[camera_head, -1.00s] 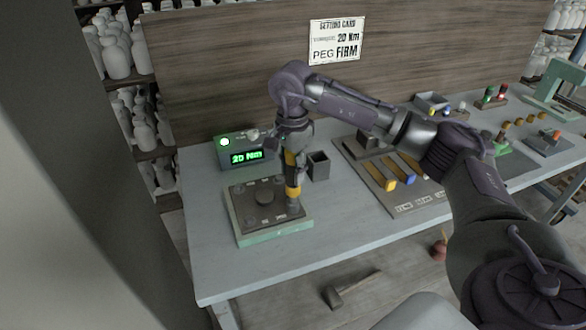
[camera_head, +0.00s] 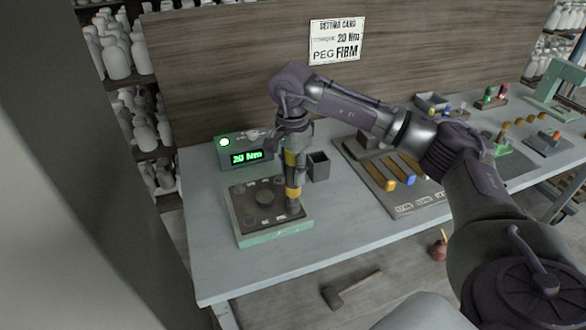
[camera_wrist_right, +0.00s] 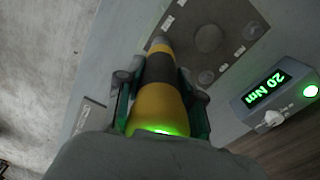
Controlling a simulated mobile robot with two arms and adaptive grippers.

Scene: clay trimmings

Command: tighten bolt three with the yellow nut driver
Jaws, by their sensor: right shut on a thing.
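My right gripper (camera_head: 292,160) is shut on the yellow nut driver (camera_head: 292,189), which has yellow and dark bands and stands about upright. Its lower end is at the right side of the bolt plate (camera_head: 242,220), a dark plate on a pale green base. The gripper hides whether the tip sits on a bolt, and I cannot read the bolt's number. In the right wrist view the driver (camera_wrist_right: 159,100) lies between the two fingers, with a green glow at its near end. The plate also shows in that view (camera_wrist_right: 232,22). My left gripper is out of view.
A torque display (camera_head: 246,156) reading 20 Nm, with a lit green lamp, stands behind the plate. A small dark open box (camera_head: 318,167) is close right of the driver. A tool tray (camera_head: 405,205) holds yellow and blue tools. The front left table is clear.

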